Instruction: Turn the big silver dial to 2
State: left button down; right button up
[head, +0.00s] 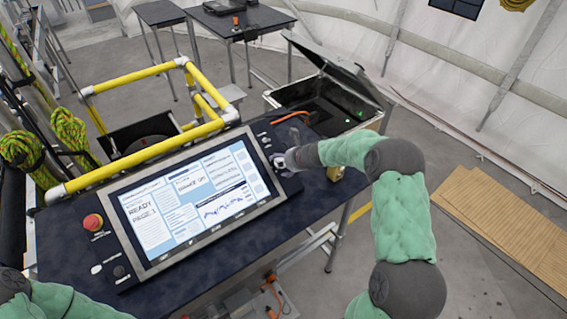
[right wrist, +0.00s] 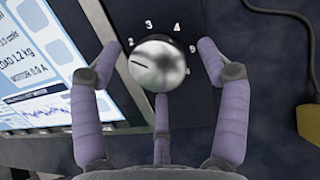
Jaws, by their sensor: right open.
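The big silver dial (right wrist: 157,66) shows in the right wrist view on a dark panel. Its dark pointer line points left, below the printed 2. The numbers 2, 3, 4 and 5 run over its top and right side; a 1 cannot be made out. My right gripper (right wrist: 160,50) is open, with one finger left of the dial, one right and one below it. Whether any finger touches the dial is unclear. In the head view my right gripper (head: 284,160) is at the console's right side and largely hides the dial. My left gripper is out of view.
A lit screen (head: 190,203) fills the console (head: 75,252) left of the dial. A red button (head: 93,222) is at its left. Yellow rails (head: 150,152) stand behind. An open black case (head: 325,105) lies behind the gripper. A yellow object (right wrist: 308,108) is at right.

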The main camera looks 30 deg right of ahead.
jog(key=c, duration=1.2)
jog(key=shift+o, duration=0.2)
jog(key=shift+a, duration=0.1)
jog(key=shift+m, duration=0.4)
jog(key=o, duration=1.1)
jog(key=shift+f, duration=0.1)
jog(key=shift+o, duration=0.3)
